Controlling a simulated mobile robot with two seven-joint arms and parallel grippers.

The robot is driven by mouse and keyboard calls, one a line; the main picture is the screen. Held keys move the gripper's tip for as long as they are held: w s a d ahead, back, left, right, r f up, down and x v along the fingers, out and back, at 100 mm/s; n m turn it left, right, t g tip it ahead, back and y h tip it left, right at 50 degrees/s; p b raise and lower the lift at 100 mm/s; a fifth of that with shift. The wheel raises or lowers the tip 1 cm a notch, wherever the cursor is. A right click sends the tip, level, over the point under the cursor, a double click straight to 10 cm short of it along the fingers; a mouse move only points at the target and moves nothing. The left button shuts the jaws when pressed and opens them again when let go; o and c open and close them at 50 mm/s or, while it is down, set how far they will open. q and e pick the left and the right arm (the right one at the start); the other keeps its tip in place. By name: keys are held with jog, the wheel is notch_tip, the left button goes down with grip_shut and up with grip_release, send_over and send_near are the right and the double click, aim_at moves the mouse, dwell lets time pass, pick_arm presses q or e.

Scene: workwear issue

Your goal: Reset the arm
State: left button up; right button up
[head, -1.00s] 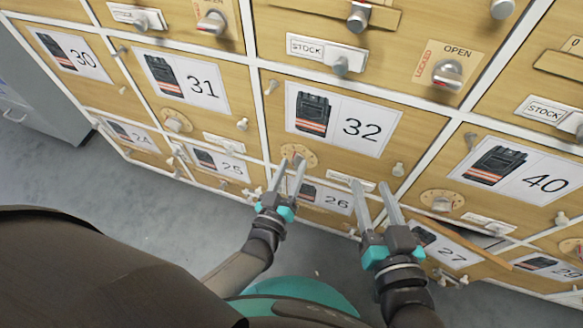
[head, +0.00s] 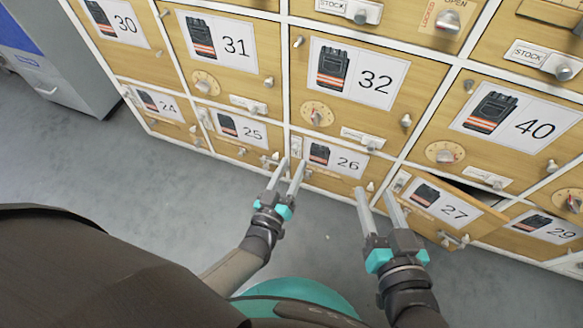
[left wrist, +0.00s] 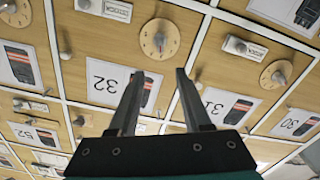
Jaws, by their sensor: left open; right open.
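My left gripper (head: 286,178) is open and empty in the head view, its fingers pointing up toward the locker doors below door 25 (head: 240,130) and door 26 (head: 336,160). It also shows in the left wrist view (left wrist: 158,90), its two fingers apart with nothing between them. My right gripper (head: 376,202) is open and empty in the head view, in front of the lockers between door 26 and door 27 (head: 440,204). I cannot tell whether either touches a door.
A wall of wooden lockers with numbered vest pictures, dials and knobs fills the upper view, including door 32 (head: 358,72) and door 40 (head: 510,115). Door 27 stands ajar. A grey cabinet (head: 70,60) stands at the left. The grey floor (head: 130,180) is clear.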

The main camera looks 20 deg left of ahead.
pick_arm(q)
jog(key=shift+s, duration=0.25)
jog(key=shift+w, duration=0.1)
dwell(0.3)
